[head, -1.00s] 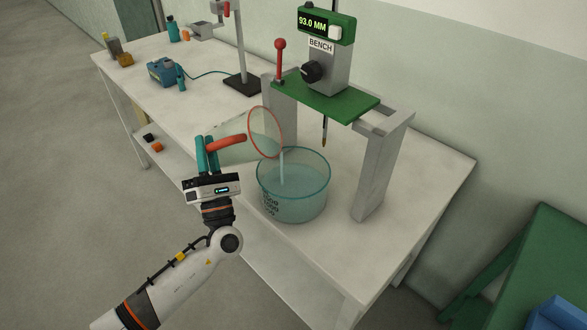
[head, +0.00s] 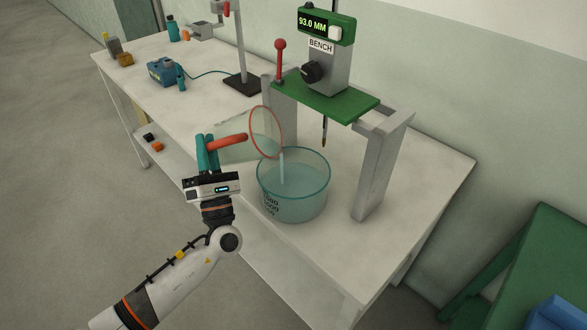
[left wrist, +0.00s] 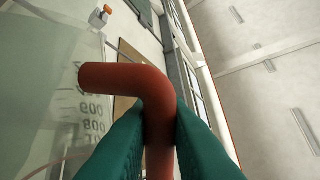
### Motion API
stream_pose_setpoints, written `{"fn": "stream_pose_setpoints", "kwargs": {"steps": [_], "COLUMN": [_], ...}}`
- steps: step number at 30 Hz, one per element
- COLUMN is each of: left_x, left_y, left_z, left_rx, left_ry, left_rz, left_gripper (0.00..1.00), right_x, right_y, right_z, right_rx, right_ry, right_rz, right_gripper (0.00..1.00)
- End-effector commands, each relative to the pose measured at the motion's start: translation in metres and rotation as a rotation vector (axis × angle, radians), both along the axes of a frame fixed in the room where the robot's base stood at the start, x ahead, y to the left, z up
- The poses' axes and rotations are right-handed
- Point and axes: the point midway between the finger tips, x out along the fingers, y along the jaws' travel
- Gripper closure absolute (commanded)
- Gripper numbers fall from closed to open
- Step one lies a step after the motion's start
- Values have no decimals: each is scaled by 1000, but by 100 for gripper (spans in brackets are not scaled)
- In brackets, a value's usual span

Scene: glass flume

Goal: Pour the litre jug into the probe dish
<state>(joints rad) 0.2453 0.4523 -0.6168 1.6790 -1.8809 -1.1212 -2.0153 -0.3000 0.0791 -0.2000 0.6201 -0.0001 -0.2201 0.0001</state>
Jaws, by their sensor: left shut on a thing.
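The litre jug (head: 266,132) is clear with a red rim and a red handle (head: 226,142). It is tipped with its mouth toward the probe dish, and a pale stream falls from it into the dish. My left gripper (head: 207,148) is shut on the red handle. The left wrist view shows the teal fingers on both sides of the handle (left wrist: 122,80), with the jug's marked clear wall (left wrist: 50,90) to the left. The probe dish (head: 293,206) is a round glass bowl holding pale blue liquid, standing on the bench. My right gripper is not in view.
The grey stand with its green plate (head: 330,97) rises behind and right of the dish, its thin probe (head: 324,132) hanging near the rim. A red-knobbed lever (head: 280,60) stands behind the jug. The bench (head: 430,180) is clear at right.

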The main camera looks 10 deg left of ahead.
Motion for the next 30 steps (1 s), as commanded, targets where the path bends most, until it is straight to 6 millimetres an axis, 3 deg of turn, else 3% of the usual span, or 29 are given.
{"fn": "stream_pose_setpoints", "kwargs": {"steps": [30], "left_x": [0], "left_y": [-1], "left_z": [5], "left_rx": [34], "left_ry": [-11], "left_rz": [3], "left_gripper": [100], "right_x": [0], "right_y": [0], "right_z": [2], "right_rx": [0], "right_ry": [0], "right_rz": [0], "right_gripper": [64]}}
